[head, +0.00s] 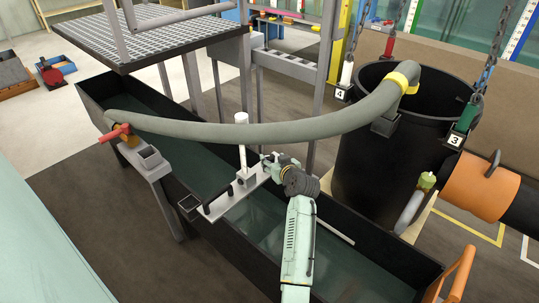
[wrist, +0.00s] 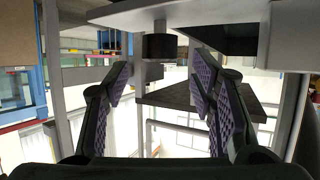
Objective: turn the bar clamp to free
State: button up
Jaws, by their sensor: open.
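A grey crossbar (head: 235,197) spans the black trough, with a white-topped upright post (head: 242,150) and small dark fittings (head: 220,205) on it. I cannot tell for sure which fitting is the bar clamp. My gripper (head: 272,160) is by the right end of the crossbar, near the post. In the wrist view my gripper (wrist: 162,85) is open, its purple pads apart with nothing between them. A short black cylinder (wrist: 160,46) hangs under a pale plate (wrist: 150,14) above the gap, apart from the pads as far as I can see. The clamp's setting is not readable.
A thick grey hose (head: 260,132) arches over the trough (head: 395,262) to a black tank (head: 380,165). A red-handled valve (head: 115,133) is at the left. A grated platform (head: 170,40) stands behind. An orange pipe (head: 480,185) is at the right.

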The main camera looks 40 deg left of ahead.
aim_at(270, 156)
jog(key=shift+p+x, duration=0.3)
jog(key=shift+x, duration=2)
jog(key=shift+c, duration=0.3)
jog(key=c, duration=1.1)
